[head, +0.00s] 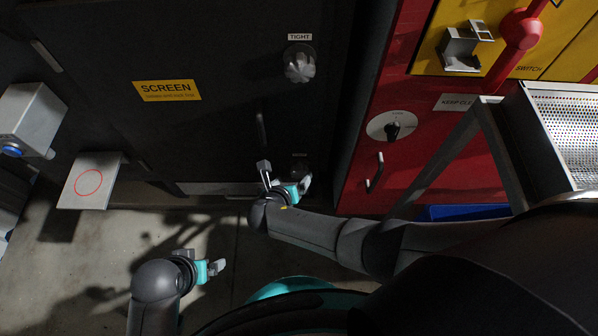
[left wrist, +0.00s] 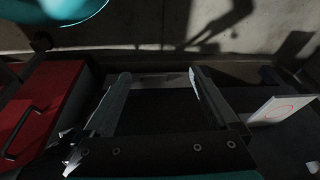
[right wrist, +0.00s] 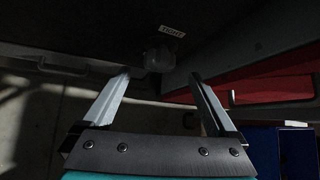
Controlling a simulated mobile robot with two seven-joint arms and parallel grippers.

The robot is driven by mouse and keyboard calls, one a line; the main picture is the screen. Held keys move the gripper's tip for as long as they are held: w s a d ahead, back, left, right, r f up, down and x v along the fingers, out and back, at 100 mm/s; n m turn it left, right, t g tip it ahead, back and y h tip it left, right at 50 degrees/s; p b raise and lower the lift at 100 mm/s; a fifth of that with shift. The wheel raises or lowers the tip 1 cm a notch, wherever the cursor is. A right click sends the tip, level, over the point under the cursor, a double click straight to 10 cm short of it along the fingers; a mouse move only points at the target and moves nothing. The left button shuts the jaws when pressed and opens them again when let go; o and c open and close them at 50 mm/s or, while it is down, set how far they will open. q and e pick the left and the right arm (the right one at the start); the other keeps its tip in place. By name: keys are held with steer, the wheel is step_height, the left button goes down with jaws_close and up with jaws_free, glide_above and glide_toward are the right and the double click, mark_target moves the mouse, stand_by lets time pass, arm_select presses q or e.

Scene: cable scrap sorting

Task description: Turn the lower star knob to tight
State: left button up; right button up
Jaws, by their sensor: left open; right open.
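The lower star knob (head: 299,170) is on the dark panel, low and dim, partly hidden by my right gripper (head: 285,178). That gripper is open, its fingers apart in front of the panel near the knob. In the right wrist view a greyish knob (right wrist: 158,58), apparently the lower one, shows beyond the open fingers, with a TIGHT label (right wrist: 172,31) beside it. I see no contact. The upper star knob (head: 299,65) sits under another TIGHT label (head: 300,37). My left gripper (head: 209,263) is open and empty above the floor, away from the panel.
A red cabinet (head: 350,185) with a dial (head: 392,126) and handle stands right of the panel. A grey shelf with a red circle (head: 92,182) juts out at left. A perforated metal tray (head: 570,125) is at right. Floor is open around my left gripper.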

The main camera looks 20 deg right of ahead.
mark_target(297, 173)
arm_select(q)
step_height(297, 173, up, 9)
steer(key=t+b, duration=0.2)
steer(key=b, duration=0.2)
arm_select(e)
steer(key=x, duration=0.5)
steer(key=shift+w+d+f, duration=0.15)
steer(key=shift+w+f, duration=0.05)
steer(key=shift+f, duration=0.15)
steer(key=shift+w+d+f+b, duration=0.2)
steer(key=shift+w+f+b, duration=0.15)
steer(key=shift+b, duration=0.1)
arm_select(q)
steer(key=w+d+f+t+h, duration=0.1)
steer(key=w+d+t, duration=0.2)
steer(key=w+d, duration=0.1)
steer(key=shift+w+h+b, duration=0.25)
steer(key=shift+h+b, duration=0.15)
steer(key=shift+b, duration=0.05)
arm_select(e)
steer(key=shift+w+d+f, duration=0.3)
steer(key=shift+w+f, duration=0.05)
steer(key=shift+w, duration=0.05)
arm_select(q)
steer(key=shift+d, duration=0.1)
